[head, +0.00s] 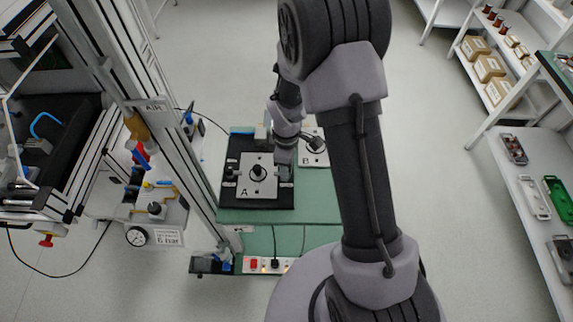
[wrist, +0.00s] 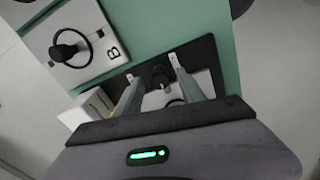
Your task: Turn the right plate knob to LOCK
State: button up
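Plate A (head: 262,187), a light plate with a black round handle (head: 258,171) at its centre, sits on a black base (head: 262,203). A dark knob (head: 229,172) stands at the plate's left. My gripper (head: 285,172) is over the plate's right side and hides much of that side in the head view. In the wrist view my gripper (wrist: 152,70) has its two fingers apart, with a black knob (wrist: 160,76) showing between them on the dark base. I cannot tell whether the fingers touch it. No LOCK marking is readable.
Plate B (head: 314,158) with its black handle stands close behind and right; it also shows in the wrist view (wrist: 75,45). The green bench (head: 300,205) is clear in front. A metal post (head: 170,130) rises at left. A power strip (head: 262,265) lies at the front edge.

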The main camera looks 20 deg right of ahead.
notch_tip(320, 180, up, 18)
jog(key=p, duration=0.5)
jog(key=shift+f, duration=0.25)
